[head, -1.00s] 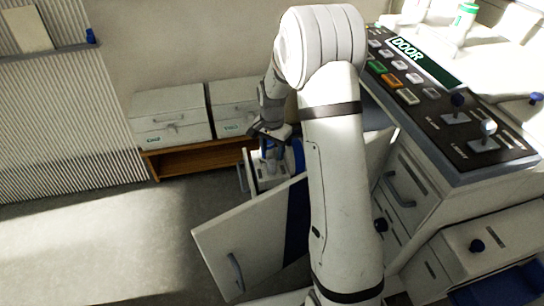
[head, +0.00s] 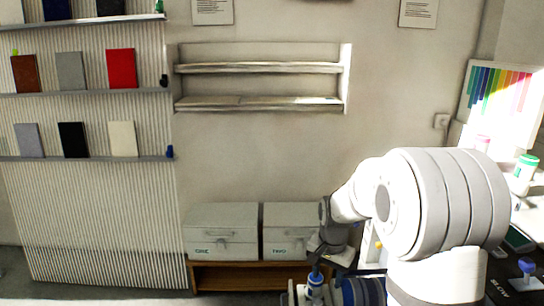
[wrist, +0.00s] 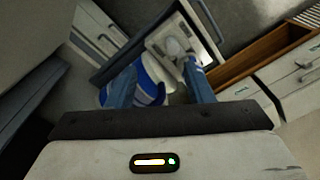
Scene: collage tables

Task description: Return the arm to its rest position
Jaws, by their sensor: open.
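My arm shows at the right of the head view, bending down toward the floor area. My gripper (head: 315,278) hangs low near the bottom edge, partly cut off by it. In the wrist view my gripper (wrist: 158,76) is open, with its two blue fingers apart. A blue and white rounded thing (wrist: 149,84) shows beyond and between the fingers; I cannot tell whether they touch it. An open drawer (wrist: 152,40) with a pale object inside lies beyond the fingertips.
White boxes marked ONE (head: 221,246) and TWO (head: 286,247) stand on a low wooden bench (head: 235,277). A ribbed panel (head: 95,215) holds several books on shelves. A bright cluttered counter is at far right.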

